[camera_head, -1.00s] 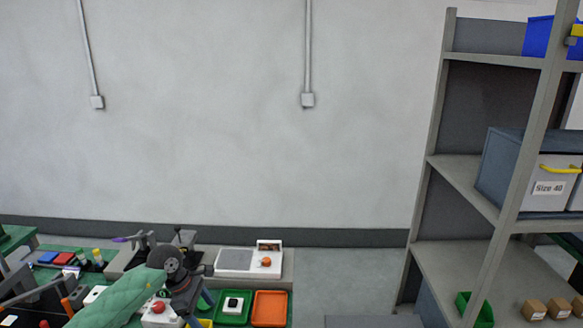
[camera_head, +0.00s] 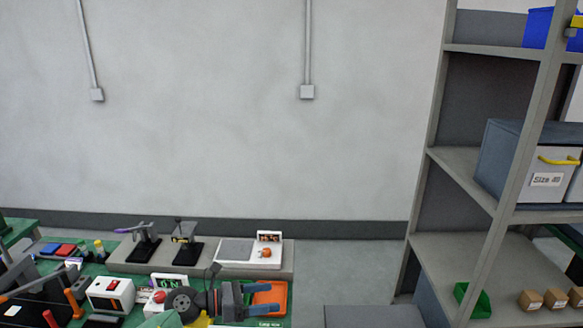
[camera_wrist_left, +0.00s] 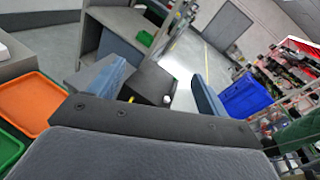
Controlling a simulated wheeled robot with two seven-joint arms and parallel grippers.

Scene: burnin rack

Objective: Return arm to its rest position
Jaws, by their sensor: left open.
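My left gripper (camera_head: 264,299) is over the green bench at the bottom of the head view, pointing right. Its two blue fingers are apart, with nothing between them. In the left wrist view the gripper (camera_wrist_left: 160,85) is also open and empty, with open floor and furniture beyond. The gripper hides much of the orange tray (camera_head: 277,290). My right gripper is not in view.
The bench holds a white device with an orange knob (camera_head: 236,252), a white box with a red button (camera_head: 110,292) and black stands (camera_head: 187,248). A grey shelf rack (camera_head: 430,170) with bins stands at right. A grey box top (camera_head: 372,316) is at the bottom.

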